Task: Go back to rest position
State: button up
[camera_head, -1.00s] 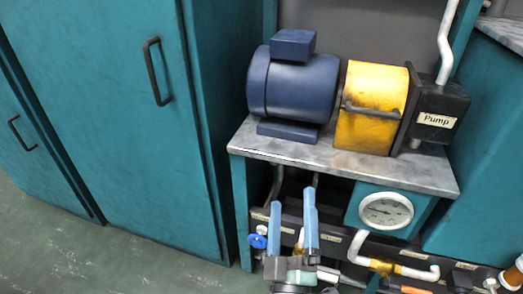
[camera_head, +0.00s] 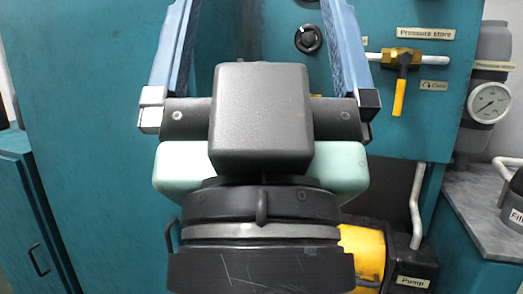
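My gripper (camera_head: 258,25) fills the middle of the head view, close to the camera, with its fingers pointing up. Its two blue fingers stand wide apart with nothing visible between them, and it looks open. The fingertips are cut off by the top edge. The grey-black body and wrist of my gripper cover the centre of the view. I see no object held.
Behind my gripper is a teal panel with a black knob (camera_head: 308,38) and a yellow-handled valve (camera_head: 402,75). A pressure gauge (camera_head: 489,103) is at right. The yellow coupling (camera_head: 364,250) and black pump (camera_head: 411,268) show low down. A teal cabinet (camera_head: 85,120) stands left.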

notch_tip(320, 180, up, 33)
jog(key=p, duration=3.1)
jog(key=shift+f, duration=0.1)
